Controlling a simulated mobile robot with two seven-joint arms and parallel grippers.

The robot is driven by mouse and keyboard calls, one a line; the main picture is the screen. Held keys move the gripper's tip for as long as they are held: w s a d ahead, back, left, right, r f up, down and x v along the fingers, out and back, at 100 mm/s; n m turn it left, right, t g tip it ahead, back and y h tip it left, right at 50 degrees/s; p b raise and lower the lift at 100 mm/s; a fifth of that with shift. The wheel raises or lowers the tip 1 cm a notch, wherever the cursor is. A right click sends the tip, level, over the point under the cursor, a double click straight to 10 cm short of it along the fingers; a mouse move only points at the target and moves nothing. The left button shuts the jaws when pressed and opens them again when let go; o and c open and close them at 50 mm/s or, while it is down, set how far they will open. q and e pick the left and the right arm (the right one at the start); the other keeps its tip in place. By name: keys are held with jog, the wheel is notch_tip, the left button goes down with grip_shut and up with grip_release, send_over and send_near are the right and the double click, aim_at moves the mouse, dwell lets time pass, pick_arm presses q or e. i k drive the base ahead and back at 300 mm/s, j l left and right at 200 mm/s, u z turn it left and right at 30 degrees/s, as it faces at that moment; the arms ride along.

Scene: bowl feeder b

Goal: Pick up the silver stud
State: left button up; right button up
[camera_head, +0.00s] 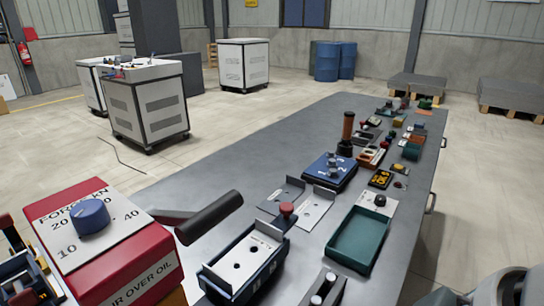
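I cannot tell for sure which piece is the silver stud. Small silver upright pieces (332,166) stand on a blue block with white numbers (324,176) near the middle of the bench. Another silver round-topped piece (331,277) sits on a dark holder at the bottom edge, partly cut off by the frame. No fingers of either gripper can be made out. Pale rounded parts at the bottom right corner look like part of my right arm. Nothing is seen touching the silver pieces.
A grey bench (270,150) runs away to the back right. A green tray (357,240) and a blue fixture (243,262) stand in front. The bench's left side is clear.

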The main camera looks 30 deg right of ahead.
aim_at(330, 278)
jog(key=z, duration=1.3)
jog(key=k+l+u, duration=0.1)
jog(key=l+u, duration=0.4)
jog(key=l, duration=0.15)
